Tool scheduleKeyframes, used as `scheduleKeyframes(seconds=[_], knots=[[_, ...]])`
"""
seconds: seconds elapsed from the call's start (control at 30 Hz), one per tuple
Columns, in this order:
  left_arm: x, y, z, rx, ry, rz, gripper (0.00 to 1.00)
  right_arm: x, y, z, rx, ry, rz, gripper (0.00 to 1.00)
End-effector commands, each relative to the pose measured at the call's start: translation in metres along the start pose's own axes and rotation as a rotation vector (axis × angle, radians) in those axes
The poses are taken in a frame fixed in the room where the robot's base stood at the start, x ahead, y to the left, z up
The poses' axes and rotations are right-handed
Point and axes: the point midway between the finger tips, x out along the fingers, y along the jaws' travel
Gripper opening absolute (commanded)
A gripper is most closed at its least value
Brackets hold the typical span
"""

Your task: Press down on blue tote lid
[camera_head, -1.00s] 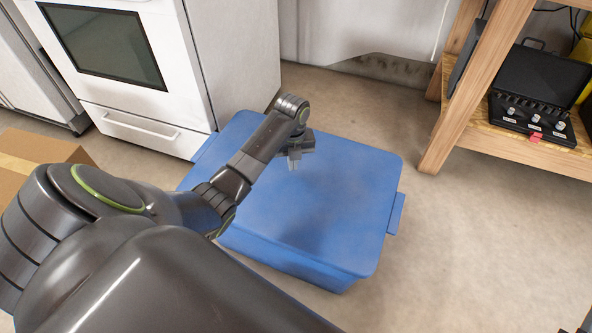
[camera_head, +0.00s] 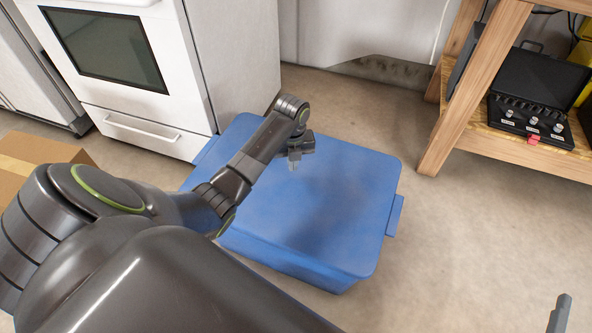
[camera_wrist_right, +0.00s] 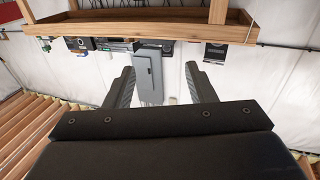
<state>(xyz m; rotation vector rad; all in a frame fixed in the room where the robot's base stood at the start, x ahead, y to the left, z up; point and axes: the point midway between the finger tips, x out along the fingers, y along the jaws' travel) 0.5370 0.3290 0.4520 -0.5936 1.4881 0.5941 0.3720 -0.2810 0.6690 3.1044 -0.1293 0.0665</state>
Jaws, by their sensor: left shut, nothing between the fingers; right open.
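The blue tote (camera_head: 300,262) stands on the floor in the middle of the head view. Its blue lid (camera_head: 335,205) lies on top and looks flat. My left gripper (camera_head: 294,163) is shut and empty, pointing down over the far middle part of the lid; whether its tips touch the lid I cannot tell. My left arm hides the lid's left part. My right gripper (camera_wrist_right: 158,92) is open and empty in the right wrist view. Part of it shows at the lower right of the head view (camera_head: 560,315), well away from the tote.
A white oven (camera_head: 130,70) stands behind the tote at the left. A cardboard box (camera_head: 25,165) is at the left edge. A wooden shelf (camera_head: 480,85) holding a black case (camera_head: 535,95) stands at the right. Bare floor lies right of the tote.

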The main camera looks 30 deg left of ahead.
Motion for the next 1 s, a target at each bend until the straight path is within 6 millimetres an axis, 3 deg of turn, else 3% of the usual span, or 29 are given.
scheduleKeyframes(seconds=[1.0], knots=[[-0.01, 0.0, 0.0, 0.0, 0.0, 0.0, 0.0, -0.028, -0.005, 0.077, 0.07, -0.443, -0.024, 0.5]])
